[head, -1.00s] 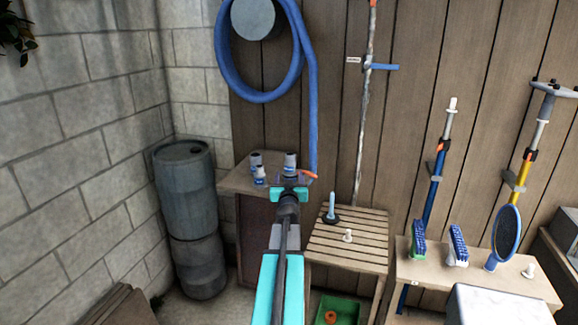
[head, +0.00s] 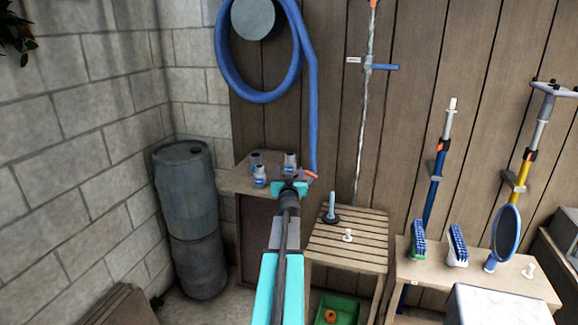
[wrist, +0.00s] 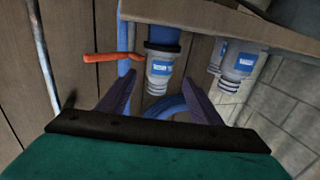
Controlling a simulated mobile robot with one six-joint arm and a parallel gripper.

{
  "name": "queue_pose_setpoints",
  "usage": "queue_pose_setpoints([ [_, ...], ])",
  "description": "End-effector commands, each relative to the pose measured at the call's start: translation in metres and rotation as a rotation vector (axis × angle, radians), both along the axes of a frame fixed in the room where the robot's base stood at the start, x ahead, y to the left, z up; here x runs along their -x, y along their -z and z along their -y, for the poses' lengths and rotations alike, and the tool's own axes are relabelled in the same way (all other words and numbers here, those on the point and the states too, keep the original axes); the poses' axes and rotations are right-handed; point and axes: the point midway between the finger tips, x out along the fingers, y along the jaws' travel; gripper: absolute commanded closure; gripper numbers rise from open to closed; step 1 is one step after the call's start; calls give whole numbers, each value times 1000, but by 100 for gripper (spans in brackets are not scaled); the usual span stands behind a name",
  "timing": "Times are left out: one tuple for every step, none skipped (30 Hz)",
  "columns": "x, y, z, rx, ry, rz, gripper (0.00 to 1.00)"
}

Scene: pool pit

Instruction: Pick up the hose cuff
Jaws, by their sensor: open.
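Three grey-white hose cuffs with blue labels stand on a wooden cabinet top (head: 232,181) in the head view. The right hose cuff (head: 290,159) is just beyond my gripper (head: 290,184); the two others, the back-left cuff (head: 255,160) and front-left cuff (head: 260,176), stand to its left. In the wrist view, which looks upside down, one hose cuff (wrist: 160,68) with a dark collar lies ahead, in line with the gap between the open fingers of my gripper (wrist: 159,85). Two more cuffs (wrist: 238,62) stand to the right, one partly hidden. My gripper holds nothing.
A blue hose (head: 312,110) hangs on the wall and comes down close right of my gripper, by an orange handle (wrist: 100,58). A slatted stool (head: 375,243) stands to the right. A grey barrel stack (head: 187,205) stands left of the cabinet.

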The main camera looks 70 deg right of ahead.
Motion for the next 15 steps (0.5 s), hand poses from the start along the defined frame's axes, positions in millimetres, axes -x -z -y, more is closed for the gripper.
queue_pose_setpoints([
  [-1, -1, 4, 0, 0, 0, 41],
  [-2, -1, 6, 0, 0, 0, 41],
  [-3, -1, 9, 0, 0, 0, 41],
  [-3, -1, 12, 0, 0, 0, 41],
  [-4, -1, 14, 0, 0, 1, 41],
  [-5, -1, 17, 0, 0, 1, 41],
  [-5, -1, 20, 0, 0, 1, 41],
  [-6, -1, 22, 0, 0, 1, 41],
  [-7, -2, 25, 0, 0, 1, 41],
  [-8, -2, 28, 0, 0, 1, 41],
  [-9, -1, 30, 0, 0, 1, 41],
  [-10, -1, 33, 0, 0, 0, 41],
  [-11, -1, 35, 0, 0, 0, 41],
  [-11, -1, 38, 0, 0, 0, 41],
  [-12, -1, 40, 0, 0, 0, 41],
])
